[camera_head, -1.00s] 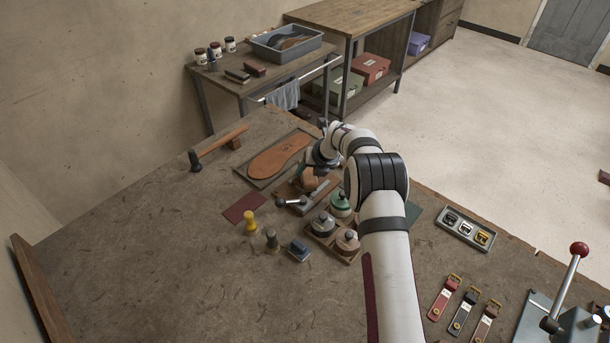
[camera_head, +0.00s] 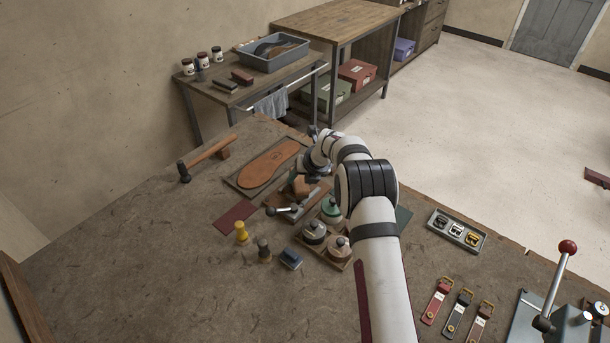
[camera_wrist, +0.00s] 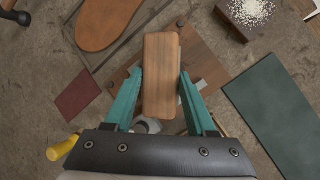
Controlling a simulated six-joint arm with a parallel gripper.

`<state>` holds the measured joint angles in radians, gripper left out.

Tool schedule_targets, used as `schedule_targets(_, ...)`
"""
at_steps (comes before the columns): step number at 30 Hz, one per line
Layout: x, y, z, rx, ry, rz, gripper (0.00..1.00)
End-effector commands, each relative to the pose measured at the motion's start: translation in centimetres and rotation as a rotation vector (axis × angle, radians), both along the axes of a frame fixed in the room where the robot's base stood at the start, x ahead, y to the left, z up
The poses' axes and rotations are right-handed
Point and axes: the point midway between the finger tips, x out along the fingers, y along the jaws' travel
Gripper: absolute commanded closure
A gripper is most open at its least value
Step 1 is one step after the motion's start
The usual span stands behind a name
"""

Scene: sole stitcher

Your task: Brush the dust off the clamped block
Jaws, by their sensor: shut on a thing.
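My gripper (camera_wrist: 160,78) has teal fingers shut on the sides of a wooden piece (camera_wrist: 161,60) with rounded corners. It looks like the back of a brush; no bristles show. The piece also shows in the head view (camera_head: 302,186), under my wrist. Below it lies a wooden board (camera_wrist: 205,66), apart from or touching it, I cannot tell. A dark brown block (camera_wrist: 236,22) topped with pale dust (camera_wrist: 251,11) is at the top right of the wrist view. Its clamping is not visible. In the head view my arm hides that spot.
A leather sole (camera_head: 268,163) on a tray lies beyond the board. Lidded pots (camera_head: 314,231), a yellow-handled tool (camera_head: 241,232) and a dark red patch (camera_head: 236,216) are close by. A green mat (camera_wrist: 275,112) lies to the right. The bench's front left is clear.

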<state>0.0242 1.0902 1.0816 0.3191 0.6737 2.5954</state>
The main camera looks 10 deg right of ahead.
Motion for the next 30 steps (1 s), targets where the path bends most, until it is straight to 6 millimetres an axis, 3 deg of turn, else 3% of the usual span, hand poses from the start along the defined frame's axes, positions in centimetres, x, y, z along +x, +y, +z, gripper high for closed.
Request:
schedule_targets(7,-2.1,1.9,-0.1,0.001,0.008,0.002,1.00)
schedule_targets(13,-2.6,2.3,-0.3,0.001,0.007,0.000,1.00)
schedule_targets(30,0.9,-1.1,-0.2,0.000,0.006,-0.002,1.00)
